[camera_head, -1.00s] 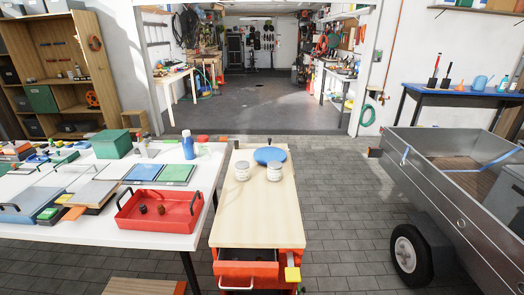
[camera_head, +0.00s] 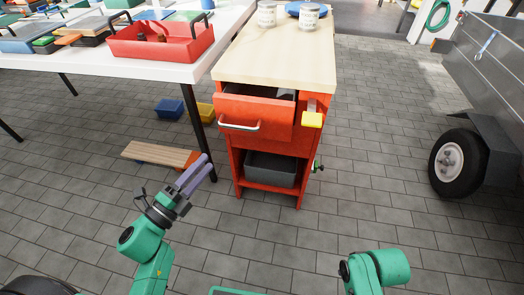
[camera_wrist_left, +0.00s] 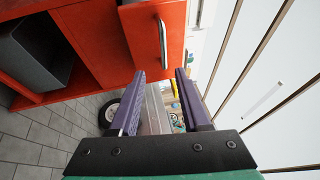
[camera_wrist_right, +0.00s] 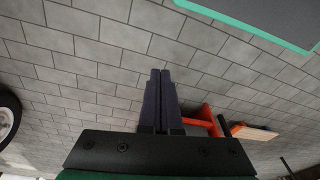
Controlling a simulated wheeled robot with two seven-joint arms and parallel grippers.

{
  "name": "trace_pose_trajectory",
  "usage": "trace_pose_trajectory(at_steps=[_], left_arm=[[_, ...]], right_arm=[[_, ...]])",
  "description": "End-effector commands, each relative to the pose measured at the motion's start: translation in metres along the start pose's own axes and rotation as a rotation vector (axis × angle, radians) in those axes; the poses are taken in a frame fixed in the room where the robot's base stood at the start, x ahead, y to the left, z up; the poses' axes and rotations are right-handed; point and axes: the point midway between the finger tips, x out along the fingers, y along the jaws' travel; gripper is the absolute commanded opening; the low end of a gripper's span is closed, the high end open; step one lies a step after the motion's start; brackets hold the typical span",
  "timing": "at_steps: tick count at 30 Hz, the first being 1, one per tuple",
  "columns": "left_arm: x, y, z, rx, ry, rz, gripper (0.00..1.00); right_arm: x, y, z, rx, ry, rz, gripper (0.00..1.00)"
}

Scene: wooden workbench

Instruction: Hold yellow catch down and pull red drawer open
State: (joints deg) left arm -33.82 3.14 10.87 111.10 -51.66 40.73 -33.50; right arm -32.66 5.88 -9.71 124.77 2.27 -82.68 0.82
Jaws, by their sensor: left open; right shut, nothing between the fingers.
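The red drawer (camera_head: 262,113) is at the top of a red cabinet and stands partly out, with a dark gap above its front. Its pale bar handle (camera_head: 239,126) is on the front. The yellow catch (camera_head: 312,119) sits at the cabinet's upper right, beside the drawer. My left gripper (camera_head: 204,165) is open and empty, below and left of the handle, apart from it. In the left wrist view the handle (camera_wrist_left: 162,44) shows beyond the purple fingertips (camera_wrist_left: 162,73). My right gripper (camera_wrist_right: 160,72) is shut and empty above the paving; the head view shows only its arm.
A grey bin (camera_head: 270,169) stands on the cabinet's lower shelf. A white table (camera_head: 150,70) with a red tray (camera_head: 160,47) is at left. Two cans and a blue item lie on the wooden top (camera_head: 285,50). A trailer wheel (camera_head: 457,162) is at right. Paving in front is clear.

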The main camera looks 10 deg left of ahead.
Motion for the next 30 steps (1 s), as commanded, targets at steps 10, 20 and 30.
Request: trace_pose_trajectory(at_steps=[10,20,30], left_arm=[[0.061,-0.009,-0.003,0.022,0.014,-0.014,0.47],[0.137,-0.008,-0.003,0.018,0.01,-0.011,0.47],[0.146,-0.007,-0.004,0.016,0.01,-0.008,0.47]], right_arm=[[-0.006,-0.001,-0.001,0.0,0.001,-0.001,0.0],[-0.009,-0.001,-0.001,-0.001,0.003,-0.002,0.0],[-0.011,-0.001,-0.001,-0.001,0.003,-0.002,0.0]])
